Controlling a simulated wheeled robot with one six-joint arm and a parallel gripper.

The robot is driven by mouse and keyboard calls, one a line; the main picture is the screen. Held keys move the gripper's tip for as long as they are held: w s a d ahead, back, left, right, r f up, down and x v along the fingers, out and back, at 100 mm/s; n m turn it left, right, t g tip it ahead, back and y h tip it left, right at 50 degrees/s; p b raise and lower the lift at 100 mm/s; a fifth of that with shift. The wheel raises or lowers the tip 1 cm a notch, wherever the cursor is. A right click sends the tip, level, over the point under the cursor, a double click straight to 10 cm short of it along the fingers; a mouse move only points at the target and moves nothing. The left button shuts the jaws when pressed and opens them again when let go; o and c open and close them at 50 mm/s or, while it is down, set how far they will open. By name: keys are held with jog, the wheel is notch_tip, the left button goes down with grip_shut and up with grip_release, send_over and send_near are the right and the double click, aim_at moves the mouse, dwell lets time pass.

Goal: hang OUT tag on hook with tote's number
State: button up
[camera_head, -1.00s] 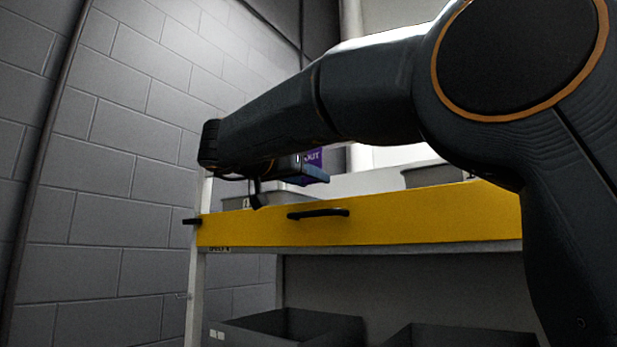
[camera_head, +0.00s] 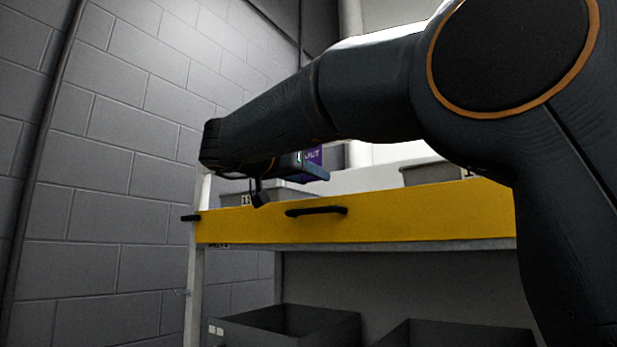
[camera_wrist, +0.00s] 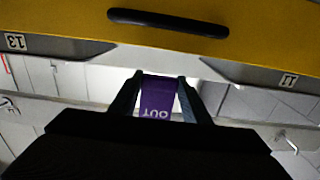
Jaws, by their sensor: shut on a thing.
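A purple tag (camera_wrist: 157,98) with white OUT lettering, upside down in the wrist view, is between the two fingertips of my gripper (camera_wrist: 160,82), which is shut on it. In the head view the tag (camera_head: 314,157) shows partly behind the dark end of my gripper (camera_head: 300,170), above the yellow shelf front. In the wrist view a grey tote numbered 13 (camera_wrist: 60,47) is at upper left and one numbered 11 (camera_wrist: 262,75) at upper right. A small hook (camera_wrist: 9,105) shows at the left edge, another (camera_wrist: 288,144) at lower right.
A yellow shelf front (camera_head: 400,218) with a black handle (camera_head: 316,211) crosses the rack. A grey block wall (camera_head: 100,180) is on the left. My arm covers much of the upper right.

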jog(key=o, duration=1.7)
jog(key=shift+o, duration=0.2)
jog(key=v, duration=0.7)
